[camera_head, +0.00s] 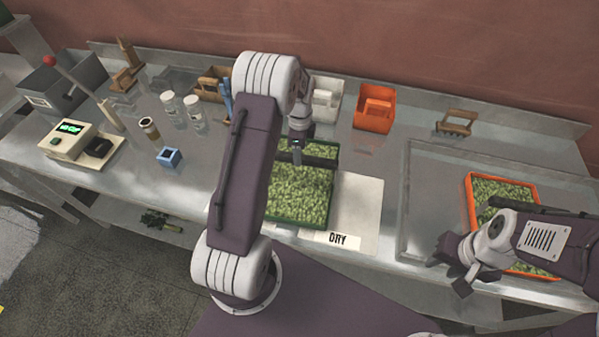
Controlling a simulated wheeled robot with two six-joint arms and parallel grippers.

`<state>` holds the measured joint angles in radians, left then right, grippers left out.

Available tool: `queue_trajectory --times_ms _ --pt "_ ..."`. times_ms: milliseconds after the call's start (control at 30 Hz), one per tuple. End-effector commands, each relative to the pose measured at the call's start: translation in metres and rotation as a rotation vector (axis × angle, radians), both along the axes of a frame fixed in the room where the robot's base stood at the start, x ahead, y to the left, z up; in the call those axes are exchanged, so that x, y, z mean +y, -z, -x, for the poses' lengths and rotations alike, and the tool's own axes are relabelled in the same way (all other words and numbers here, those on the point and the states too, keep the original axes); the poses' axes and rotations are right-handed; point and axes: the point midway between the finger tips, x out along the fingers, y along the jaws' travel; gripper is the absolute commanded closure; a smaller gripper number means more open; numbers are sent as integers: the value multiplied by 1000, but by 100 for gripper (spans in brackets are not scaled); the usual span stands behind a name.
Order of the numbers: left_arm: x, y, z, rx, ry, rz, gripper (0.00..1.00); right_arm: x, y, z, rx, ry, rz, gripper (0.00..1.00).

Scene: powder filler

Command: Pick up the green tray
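The green tray (301,223), filled with green leafy pieces, lies on a white mat marked "DRY" (360,205) in the middle of the counter. My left arm crosses in front and hides the tray's left part. My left gripper (297,152) points down at the tray's far side, over or at a dark bar there. I cannot tell whether it touches, and its fingers are too small to read. My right gripper (452,275) is at the counter's front edge, left of the orange tray, with its fingers apart and nothing between them.
An orange tray (471,205) of similar green pieces lies in a shallow metal basin (425,170) at right. An orange bin (374,108) and a white bin (327,100) stand behind the mat. A scale (70,140), jars (195,115) and a blue cube (169,157) stand at left.

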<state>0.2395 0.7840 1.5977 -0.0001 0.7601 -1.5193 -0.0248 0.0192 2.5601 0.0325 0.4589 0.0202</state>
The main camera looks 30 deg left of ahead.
Motion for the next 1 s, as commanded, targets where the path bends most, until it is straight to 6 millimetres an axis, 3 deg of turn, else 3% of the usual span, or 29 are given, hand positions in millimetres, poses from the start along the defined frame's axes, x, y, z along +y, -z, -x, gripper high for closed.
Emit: queue_trajectory --times_ms 67,200,433,600,633,1000 --pt "1 9 2 7 -1 2 47 0 -16 0 -1 0 0 64" --pt "1 30 1 2 0 1 47 0 -18 0 -1 0 0 64" --pt "1 34 0 0 0 0 47 0 -16 0 0 0 0 64" --pt "1 33 0 0 0 0 95 0 -16 0 0 0 0 64" --pt "1 33 0 0 0 0 100 0 -16 0 0 0 0 64" --pt "1 33 0 -1 0 0 100 0 -16 0 0 0 0 64"
